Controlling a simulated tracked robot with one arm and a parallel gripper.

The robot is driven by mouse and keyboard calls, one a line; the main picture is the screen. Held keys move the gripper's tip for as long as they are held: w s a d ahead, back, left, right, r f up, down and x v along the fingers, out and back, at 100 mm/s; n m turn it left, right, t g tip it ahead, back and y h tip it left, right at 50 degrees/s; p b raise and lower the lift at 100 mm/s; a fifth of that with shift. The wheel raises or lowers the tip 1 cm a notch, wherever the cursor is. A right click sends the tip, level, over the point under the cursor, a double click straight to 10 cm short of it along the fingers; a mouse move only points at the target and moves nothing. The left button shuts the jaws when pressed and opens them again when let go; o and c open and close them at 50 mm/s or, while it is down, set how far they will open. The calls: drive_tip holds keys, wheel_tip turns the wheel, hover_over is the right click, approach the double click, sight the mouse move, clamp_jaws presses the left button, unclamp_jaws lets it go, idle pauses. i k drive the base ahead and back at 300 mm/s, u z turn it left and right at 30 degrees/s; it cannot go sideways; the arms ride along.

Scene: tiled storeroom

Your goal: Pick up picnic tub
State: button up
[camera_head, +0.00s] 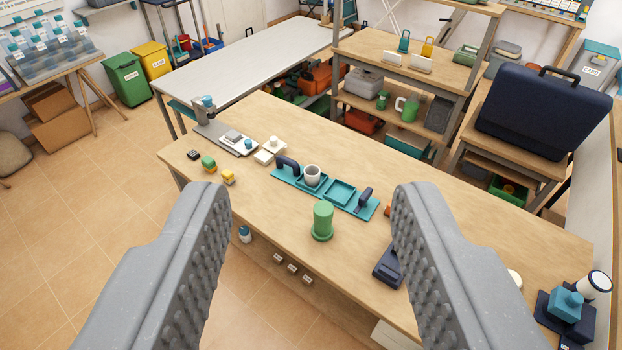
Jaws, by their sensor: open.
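My gripper (310,195) is open and empty, its two grey ribbed fingers spread wide over the wooden workbench (460,215). No label marks a picnic tub, so I cannot tell for certain which thing it is. A green cylinder (322,219) with a wider foot stands upright on the bench, seen between the fingers and apart from them. Behind it lies a teal tray (340,193) with two dark handles. A pale grey cup (312,175) stands in the tray's left part. The right finger partly covers a dark blue device (387,266).
A navy case (543,115) stands at back right. A blue stand (567,305) occupies the right end. Bench centre-right is mostly clear.

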sight(312, 173)
drive_tip(key=i, duration=1.4)
drive_tip(key=u, duration=1)
